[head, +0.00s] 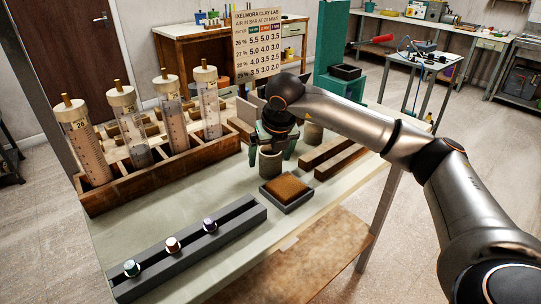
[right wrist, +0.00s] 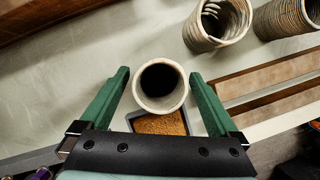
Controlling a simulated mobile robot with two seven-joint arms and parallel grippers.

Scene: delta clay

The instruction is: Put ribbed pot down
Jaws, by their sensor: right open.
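A grey-beige clay pot (head: 270,166) stands upright on the table, just behind the brown sponge tray. My right gripper (head: 271,152) is over it with its green fingers open, one on each side. In the right wrist view the pot (right wrist: 161,104) shows its round rim and dark inside between the fingers (right wrist: 164,88), with gaps on both sides. Its wall is mostly hidden from above, so I cannot tell how ribbed it is. Two other pots with ribbed walls, one pale (right wrist: 203,40) and one greyer (right wrist: 285,18), stand nearby. My left gripper is not in view.
The sponge tray (head: 287,204) lies in front of the pot. Wooden bars (head: 335,160) lie to the right. A wooden rack (head: 150,182) with tall tubes stands at the left. A grey rail (head: 190,250) with coloured knobs lies in front. Bare table remains between rack and rail.

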